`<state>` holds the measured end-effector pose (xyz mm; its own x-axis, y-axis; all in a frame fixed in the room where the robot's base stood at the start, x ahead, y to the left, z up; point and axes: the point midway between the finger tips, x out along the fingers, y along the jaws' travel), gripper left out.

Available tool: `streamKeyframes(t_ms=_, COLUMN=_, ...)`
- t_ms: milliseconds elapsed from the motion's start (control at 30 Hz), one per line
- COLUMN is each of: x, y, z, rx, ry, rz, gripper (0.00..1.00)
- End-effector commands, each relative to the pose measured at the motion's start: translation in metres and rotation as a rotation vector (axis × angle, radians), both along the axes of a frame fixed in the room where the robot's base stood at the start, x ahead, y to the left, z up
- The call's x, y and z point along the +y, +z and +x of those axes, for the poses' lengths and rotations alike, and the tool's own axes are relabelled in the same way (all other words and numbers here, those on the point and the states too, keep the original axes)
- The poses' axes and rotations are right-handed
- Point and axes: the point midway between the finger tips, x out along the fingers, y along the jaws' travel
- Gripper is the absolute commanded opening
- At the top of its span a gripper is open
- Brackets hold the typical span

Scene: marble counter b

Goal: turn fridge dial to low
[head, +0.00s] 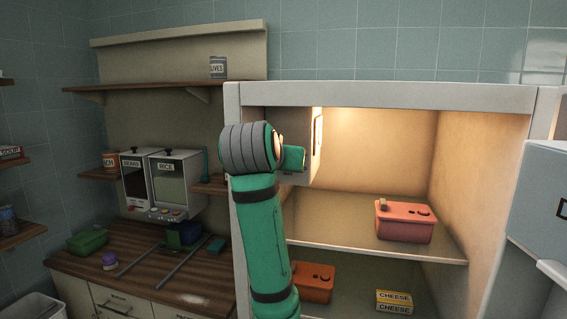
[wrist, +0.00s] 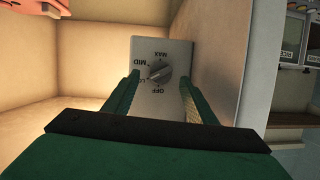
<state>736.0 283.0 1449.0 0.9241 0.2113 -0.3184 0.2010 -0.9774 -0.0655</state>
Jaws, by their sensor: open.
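The fridge dial (wrist: 161,73) is a grey round knob on a pale control box (wrist: 170,48). In the wrist view its labels appear upside down: MAX at the top, MID at the left, LOW at the lower left, partly hidden, and OFF below. I cannot clearly tell which label the knob points to. My gripper (wrist: 159,82) is open, with one green finger on each side of the dial; I cannot tell whether they touch it. In the head view my arm reaches into the upper left of the open fridge (head: 385,95), and the dial is hidden there.
A red lidded box (head: 404,224) stands on the fridge's upper shelf (head: 340,232). Another red box (head: 313,285) and yellow cheese packs (head: 394,301) are below. The open fridge door (head: 540,205) is at the right. A wooden counter (head: 190,285) with dispensers is at the left.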

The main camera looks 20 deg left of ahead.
Motion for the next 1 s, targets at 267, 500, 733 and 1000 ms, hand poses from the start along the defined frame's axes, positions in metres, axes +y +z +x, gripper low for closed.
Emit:
streamKeyframes(t_ms=267, x=-0.010, y=0.019, z=-0.054, rx=-0.004, ry=0.005, rz=0.002, gripper=0.51)
streamKeyframes(t_ms=500, x=-0.012, y=0.026, z=-0.067, rx=-0.008, ry=0.005, rz=0.004, gripper=0.51)
streamKeyframes(t_ms=733, x=-0.015, y=0.026, z=-0.073, rx=-0.002, ry=0.003, rz=0.001, gripper=0.51)
streamKeyframes(t_ms=1000, x=-0.016, y=0.025, z=-0.074, rx=0.001, ry=0.000, rz=-0.001, gripper=0.51)
